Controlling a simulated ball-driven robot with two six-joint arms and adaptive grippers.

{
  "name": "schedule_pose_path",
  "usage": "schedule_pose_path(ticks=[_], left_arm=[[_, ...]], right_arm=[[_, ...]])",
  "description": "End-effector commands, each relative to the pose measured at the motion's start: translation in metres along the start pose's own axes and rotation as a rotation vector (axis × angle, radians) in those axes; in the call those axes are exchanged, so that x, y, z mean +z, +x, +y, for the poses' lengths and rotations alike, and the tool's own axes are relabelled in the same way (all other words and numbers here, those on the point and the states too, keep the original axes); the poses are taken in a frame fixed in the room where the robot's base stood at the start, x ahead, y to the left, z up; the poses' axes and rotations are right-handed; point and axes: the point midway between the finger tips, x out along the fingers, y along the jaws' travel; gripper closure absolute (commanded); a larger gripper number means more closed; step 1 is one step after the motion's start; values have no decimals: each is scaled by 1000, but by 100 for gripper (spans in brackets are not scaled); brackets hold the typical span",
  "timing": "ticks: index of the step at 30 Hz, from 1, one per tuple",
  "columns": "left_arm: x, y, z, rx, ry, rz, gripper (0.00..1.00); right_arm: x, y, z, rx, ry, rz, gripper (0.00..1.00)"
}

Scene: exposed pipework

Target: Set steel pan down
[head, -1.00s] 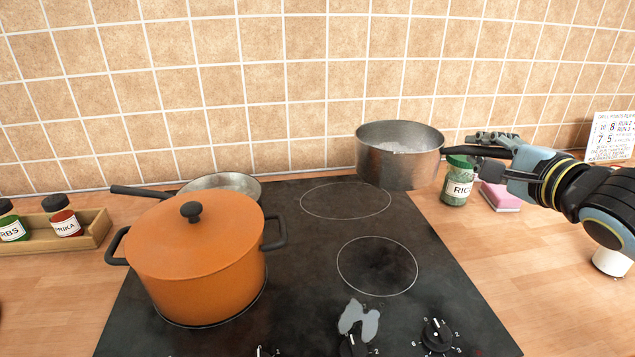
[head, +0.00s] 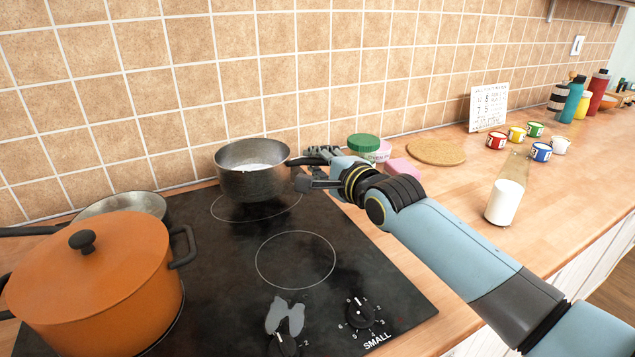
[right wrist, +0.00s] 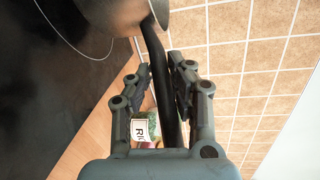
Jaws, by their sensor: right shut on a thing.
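The steel pan (head: 252,180) is upright at the rear right ring (head: 284,210) of the black hob (head: 220,270). It has something white in it. I cannot tell whether its base touches the glass. My right gripper (head: 308,168) is shut on the pan's black handle, right of the pan. In the right wrist view the dark handle (right wrist: 157,60) runs between the two fingers (right wrist: 160,90), and part of the pan (right wrist: 115,18) shows at the top. My left gripper is not in view.
An orange pot (head: 90,270) with a lid stands at front left, a second pan (head: 135,203) behind it. The front right ring (head: 295,260) is empty. A green-lidded jar (head: 363,143) and pink sponge (head: 402,167) are beyond my gripper. A white cup (head: 505,203) stands right.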

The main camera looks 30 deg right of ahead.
Motion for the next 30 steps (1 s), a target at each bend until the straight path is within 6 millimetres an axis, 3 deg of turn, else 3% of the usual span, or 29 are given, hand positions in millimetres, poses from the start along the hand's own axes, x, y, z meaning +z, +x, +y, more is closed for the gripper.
schedule_pose_path(ticks=[8, 20, 21, 24, 26, 30], left_arm=[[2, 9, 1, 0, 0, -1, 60], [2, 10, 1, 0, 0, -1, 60], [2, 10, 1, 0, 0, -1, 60], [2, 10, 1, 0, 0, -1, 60], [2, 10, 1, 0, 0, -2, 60], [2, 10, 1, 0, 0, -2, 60]], right_arm=[[-6, 7, 35, -2, 3, 0, 100], [-7, 7, 39, -4, 3, 0, 100], [-8, 6, 40, 2, 1, 1, 78], [-8, 6, 40, 2, 1, 1, 65], [-8, 6, 40, 2, 1, 1, 60], [-8, 6, 40, 2, 1, 1, 60]])
